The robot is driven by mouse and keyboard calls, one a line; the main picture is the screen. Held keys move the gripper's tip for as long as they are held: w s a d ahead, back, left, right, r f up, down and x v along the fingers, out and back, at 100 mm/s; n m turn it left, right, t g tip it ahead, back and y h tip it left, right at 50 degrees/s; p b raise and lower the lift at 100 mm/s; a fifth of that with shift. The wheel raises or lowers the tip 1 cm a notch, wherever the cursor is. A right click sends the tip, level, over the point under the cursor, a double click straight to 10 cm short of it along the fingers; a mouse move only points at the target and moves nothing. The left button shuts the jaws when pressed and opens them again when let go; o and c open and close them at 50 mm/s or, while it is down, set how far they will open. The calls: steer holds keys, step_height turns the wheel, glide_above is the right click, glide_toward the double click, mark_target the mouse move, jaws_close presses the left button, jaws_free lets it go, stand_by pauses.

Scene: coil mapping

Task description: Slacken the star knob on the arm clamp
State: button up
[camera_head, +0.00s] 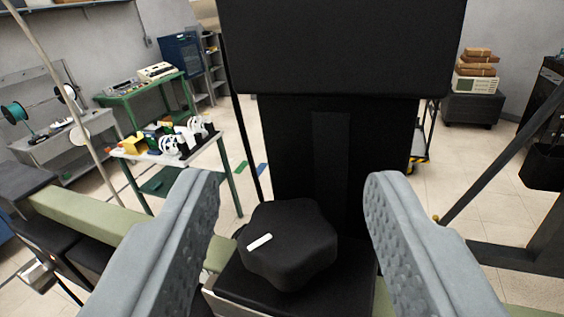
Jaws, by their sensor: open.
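The star knob (300,258) is black with rounded lobes and a short white mark on its top face. It sits low in the middle of the view, on a black block that looks like the arm clamp (335,290). My gripper (292,200) is open, with one grey dimpled finger on the left and one on the right. The knob shows between the two fingers, with a gap on each side. Neither finger visibly touches it. How far the fingertips are from the knob in depth is hard to tell.
A tall black column (345,150) with a wide black box (340,45) rises directly behind the knob. A pale green beam (95,222) runs in from the left. A black slanted frame (510,155) stands at right. A cluttered white-topped cart (180,158) stands back left.

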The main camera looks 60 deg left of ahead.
steer(key=shift+s+a+r+m+t+h, duration=0.3)
steer(key=shift+s+a+m+t+h, duration=0.15)
steer(key=shift+m+t, duration=0.2)
steer(key=m+t+h, duration=0.7)
steer(key=m+h, duration=0.1)
steer(key=h, duration=0.5)
glide_toward(287, 227)
steer(key=w, duration=1)
steer(key=shift+a+f, duration=0.25)
steer(key=shift+a, duration=0.15)
steer(key=shift+c, duration=0.5)
steer(key=c, duration=0.6)
